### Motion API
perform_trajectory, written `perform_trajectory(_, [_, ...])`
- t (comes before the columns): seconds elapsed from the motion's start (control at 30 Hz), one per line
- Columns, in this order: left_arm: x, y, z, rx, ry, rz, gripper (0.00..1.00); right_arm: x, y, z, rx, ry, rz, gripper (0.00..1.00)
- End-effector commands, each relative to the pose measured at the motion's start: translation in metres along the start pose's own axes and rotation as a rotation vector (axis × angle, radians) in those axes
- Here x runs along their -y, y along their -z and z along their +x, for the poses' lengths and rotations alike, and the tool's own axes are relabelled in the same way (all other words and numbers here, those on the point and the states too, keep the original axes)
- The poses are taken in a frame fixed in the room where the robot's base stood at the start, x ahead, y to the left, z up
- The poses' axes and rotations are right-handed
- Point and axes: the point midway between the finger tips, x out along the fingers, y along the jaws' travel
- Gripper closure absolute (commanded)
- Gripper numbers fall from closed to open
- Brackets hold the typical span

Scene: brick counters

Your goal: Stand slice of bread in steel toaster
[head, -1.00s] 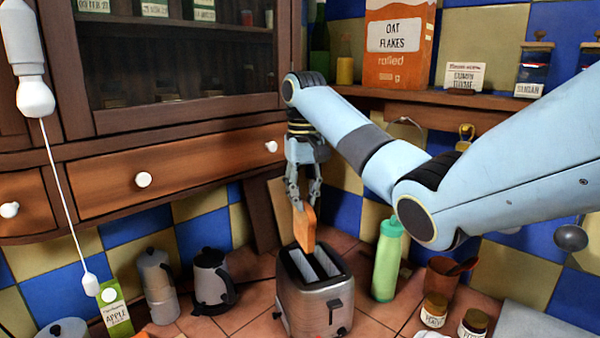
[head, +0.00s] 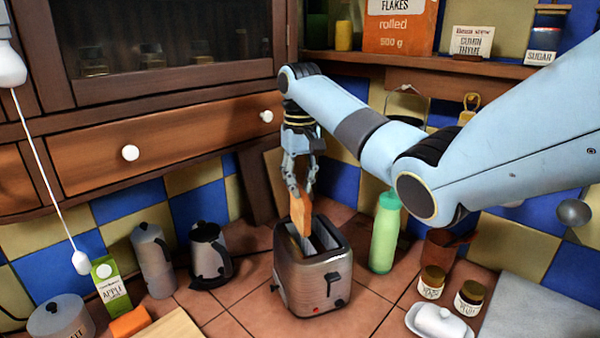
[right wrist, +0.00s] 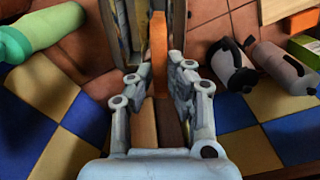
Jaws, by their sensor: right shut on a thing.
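My right gripper (head: 301,191) is shut on a slice of bread (head: 301,213), orange-brown and held upright on edge. The slice also shows edge-on between the fingers in the right wrist view (right wrist: 159,45). The steel toaster (head: 312,283) stands on the tiled counter, with two long slots on top. The slice's lower edge is at the toaster's top, by the left slot; I cannot tell how far inside it is. The toaster is partly seen beside the slice in the right wrist view (right wrist: 122,30). My left gripper is not in view.
A green bottle (head: 386,235) stands close right of the toaster. Jars (head: 431,283) and a white butter dish (head: 440,322) are at the front right.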

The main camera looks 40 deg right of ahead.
Motion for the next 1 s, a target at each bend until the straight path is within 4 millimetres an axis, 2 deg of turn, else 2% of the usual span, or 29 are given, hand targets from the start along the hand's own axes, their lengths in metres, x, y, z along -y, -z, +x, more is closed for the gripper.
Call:
perform_trajectory(0.7, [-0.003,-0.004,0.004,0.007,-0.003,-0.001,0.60,0.000,0.000,0.063,0.001,0.000,-0.001,1.00])
perform_trajectory(1.0, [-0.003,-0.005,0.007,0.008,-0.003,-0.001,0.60,0.000,0.000,0.074,0.000,0.000,0.000,1.00])
